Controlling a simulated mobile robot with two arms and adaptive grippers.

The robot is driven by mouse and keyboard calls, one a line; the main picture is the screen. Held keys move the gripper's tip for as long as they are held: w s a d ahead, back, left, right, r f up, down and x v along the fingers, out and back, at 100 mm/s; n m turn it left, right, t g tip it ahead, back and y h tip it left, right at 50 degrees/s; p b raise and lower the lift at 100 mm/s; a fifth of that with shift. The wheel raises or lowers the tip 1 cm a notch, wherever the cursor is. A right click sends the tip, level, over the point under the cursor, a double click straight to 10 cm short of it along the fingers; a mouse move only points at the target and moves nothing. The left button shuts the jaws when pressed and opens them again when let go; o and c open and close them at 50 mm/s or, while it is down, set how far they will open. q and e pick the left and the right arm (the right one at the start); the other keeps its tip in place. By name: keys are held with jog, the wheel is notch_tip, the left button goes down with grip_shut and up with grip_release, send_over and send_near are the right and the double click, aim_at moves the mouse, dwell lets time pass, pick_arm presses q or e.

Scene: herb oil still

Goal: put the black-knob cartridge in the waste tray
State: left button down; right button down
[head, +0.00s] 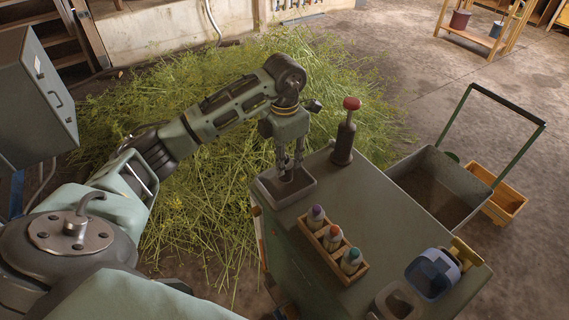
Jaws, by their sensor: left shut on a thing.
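My left gripper (289,167) points down over the small grey tray (290,201) at the far left corner of the bench top. Its fingers are shut on a small dark thing low between the fingertips. This seems to be the black-knob cartridge, but it is mostly hidden by the fingers and lost against the tray's dark inside. I cannot tell whether it touches the tray floor. No black knob shows in the wooden rack (327,257), which holds cartridges with a purple, a red and a teal knob. My right gripper is not in view.
A dark cylinder with a red knob (345,131) stands upright just right of the tray. A grey handled cart (440,190) stands beyond the bench. The bench middle is clear.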

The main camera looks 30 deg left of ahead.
aim_at(287, 178)
pick_arm(q)
notch_tip(287, 178, down, 2)
jog(key=shift+d+f+p, duration=0.1)
jog(key=shift+f+p, duration=0.15)
jog(key=shift+p, duration=0.2)
jog(key=shift+f, duration=0.35)
jog(key=shift+f, duration=0.1)
jog(key=shift+f, duration=0.1)
jog(key=c, duration=1.5)
grip_release()
jog(key=shift+o, duration=0.2)
